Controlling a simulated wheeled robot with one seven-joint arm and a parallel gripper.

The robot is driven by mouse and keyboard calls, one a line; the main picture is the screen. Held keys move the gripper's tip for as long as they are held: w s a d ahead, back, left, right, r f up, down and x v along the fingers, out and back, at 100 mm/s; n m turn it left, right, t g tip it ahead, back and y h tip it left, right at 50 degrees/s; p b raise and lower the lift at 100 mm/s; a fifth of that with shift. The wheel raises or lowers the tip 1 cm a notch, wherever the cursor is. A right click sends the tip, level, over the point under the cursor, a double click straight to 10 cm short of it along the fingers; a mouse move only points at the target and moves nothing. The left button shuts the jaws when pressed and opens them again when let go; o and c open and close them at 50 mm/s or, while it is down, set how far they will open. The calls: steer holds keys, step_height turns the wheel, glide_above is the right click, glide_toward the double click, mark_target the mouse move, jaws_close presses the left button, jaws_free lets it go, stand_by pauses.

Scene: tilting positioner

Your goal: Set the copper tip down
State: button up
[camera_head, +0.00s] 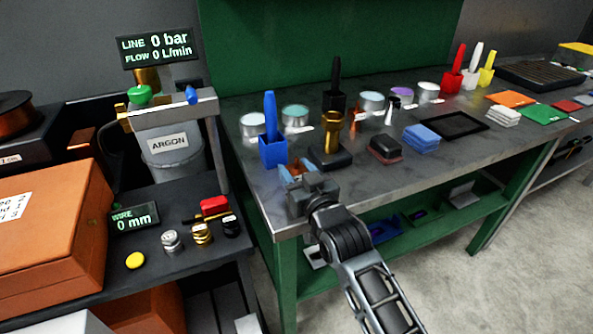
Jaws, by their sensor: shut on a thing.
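My gripper (297,174) is at the front left corner of the grey-topped green bench (440,158). It is shut on a small copper-coloured thing (285,172), which seems to be the copper tip. Only a little of it shows at the fingers; the gripper body hides the rest. I cannot tell whether it touches the bench top. A blue cup with a blue brush (271,148) stands just behind the fingers.
A brass nozzle (331,131) on a dark base stands right of my gripper. Tins, a black pad (385,149), blue cloths (421,138) and a black frame (459,125) lie further right. At left are the argon cylinder (168,152), small fittings (202,234) and an orange box (50,235).

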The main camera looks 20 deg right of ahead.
steer(key=shift+f, duration=0.15)
steer(key=o, duration=1.4)
steer(key=shift+c, duration=0.2)
steer(key=shift+r, duration=0.2)
steer(key=shift+s+f, duration=0.15)
steer(key=shift+s, duration=0.2)
steer(key=s+b, duration=0.1)
steer(key=s, duration=1)
steer(key=shift+s, duration=0.2)
